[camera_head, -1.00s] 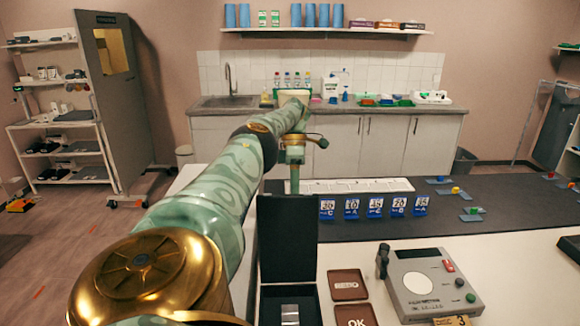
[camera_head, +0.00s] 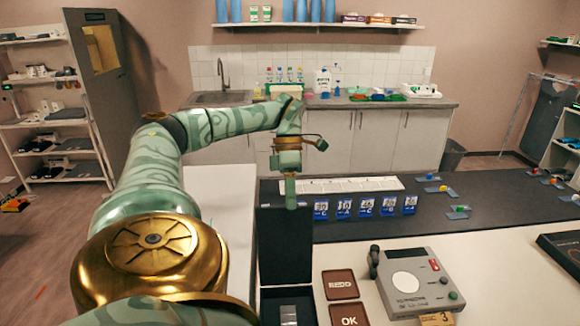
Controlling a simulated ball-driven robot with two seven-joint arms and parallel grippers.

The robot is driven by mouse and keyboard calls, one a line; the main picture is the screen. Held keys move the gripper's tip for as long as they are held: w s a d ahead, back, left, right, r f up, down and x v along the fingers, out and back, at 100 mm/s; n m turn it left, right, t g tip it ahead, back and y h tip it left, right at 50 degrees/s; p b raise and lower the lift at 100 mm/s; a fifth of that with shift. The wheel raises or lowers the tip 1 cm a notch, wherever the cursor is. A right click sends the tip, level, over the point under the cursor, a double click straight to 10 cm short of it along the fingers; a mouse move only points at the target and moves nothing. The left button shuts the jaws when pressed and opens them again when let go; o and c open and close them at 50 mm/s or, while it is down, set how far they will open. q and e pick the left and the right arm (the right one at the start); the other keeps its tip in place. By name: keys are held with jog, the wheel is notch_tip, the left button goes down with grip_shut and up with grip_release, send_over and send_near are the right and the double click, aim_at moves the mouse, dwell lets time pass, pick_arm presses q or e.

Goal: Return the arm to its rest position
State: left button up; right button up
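My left arm (camera_head: 145,185) comes in from the lower left, bends at a dark elbow joint, and reaches across to the right over the white table (camera_head: 228,190). My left gripper (camera_head: 290,196) hangs pointing down at the wrist, by the left end of the white slotted strip and above the open black case (camera_head: 285,250). Its fingers show as one narrow shape, so I cannot tell whether they are apart. No held object shows. My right gripper is not in view.
Blue number cards (camera_head: 366,206) stand before the white strip (camera_head: 350,185) on a dark mat (camera_head: 480,205). A grey device (camera_head: 418,280) and brown tiles (camera_head: 340,284) lie at the front. A counter (camera_head: 350,102) runs along the back wall.

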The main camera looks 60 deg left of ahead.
pick_arm(q)
jog(key=shift+s+d+r, duration=0.2)
jog(key=shift+d, duration=0.15)
jog(key=shift+s+d+r, duration=0.15)
jog(key=shift+d, duration=0.2)
